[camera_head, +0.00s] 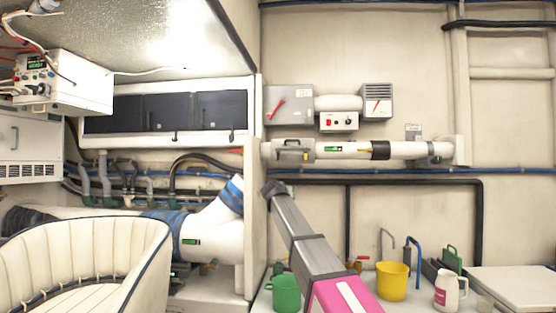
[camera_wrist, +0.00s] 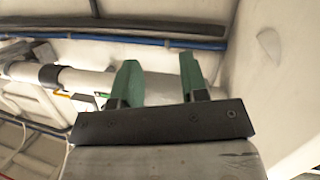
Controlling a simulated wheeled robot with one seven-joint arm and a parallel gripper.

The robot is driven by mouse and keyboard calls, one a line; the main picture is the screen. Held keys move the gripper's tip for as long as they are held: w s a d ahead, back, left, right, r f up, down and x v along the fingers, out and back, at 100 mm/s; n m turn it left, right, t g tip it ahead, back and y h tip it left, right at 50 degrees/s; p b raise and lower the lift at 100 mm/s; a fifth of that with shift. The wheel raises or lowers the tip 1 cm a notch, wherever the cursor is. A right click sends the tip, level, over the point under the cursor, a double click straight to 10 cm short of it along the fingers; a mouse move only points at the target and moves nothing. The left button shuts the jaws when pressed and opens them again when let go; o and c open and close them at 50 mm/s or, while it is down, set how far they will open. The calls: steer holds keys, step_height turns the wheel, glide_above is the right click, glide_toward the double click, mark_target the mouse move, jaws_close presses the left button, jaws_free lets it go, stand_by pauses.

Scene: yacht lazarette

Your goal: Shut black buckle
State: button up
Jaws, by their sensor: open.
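No part is plainly a black buckle. A white pipe (camera_head: 345,150) runs along the back wall, with a black band (camera_head: 380,150) around it. The band also shows in the wrist view (camera_wrist: 48,76). A grey clamp-like fitting (camera_head: 293,151) with a handle sits at the pipe's left end; I cannot tell whether it or the band is the buckle. My gripper (camera_wrist: 160,76) has two green fingers spread apart, with the white pipe visible behind the empty gap. In the head view my arm's end is just below the pipe's left end; its fingers are not clear there.
A blue hose (camera_head: 420,170) and a black rail (camera_head: 400,181) run below the pipe. A red-and-black switch box (camera_head: 338,122) is above it. A green mug (camera_head: 286,292), yellow bucket (camera_head: 392,282) and white jug (camera_head: 449,292) stand below. A vertical partition (camera_head: 254,200) is close left of my arm's end.

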mark_target(278, 157)
steer(key=a+r+t, duration=0.1)
steer(key=a+r, duration=0.2)
steer(key=r, duration=0.6)
steer(key=a+r+t, duration=0.2)
steer(key=a+r, duration=0.2)
steer(key=r, duration=0.4)
steer(key=w, duration=0.3)
steer(key=w+d, duration=0.1)
steer(key=w, duration=0.2)
steer(key=w+d, duration=0.1)
steer(key=w, duration=0.2)
steer(key=shift+w+d+r, duration=0.1)
steer(key=shift+w+d, duration=0.15)
steer(key=shift+w, duration=0.15)
jaws_close()
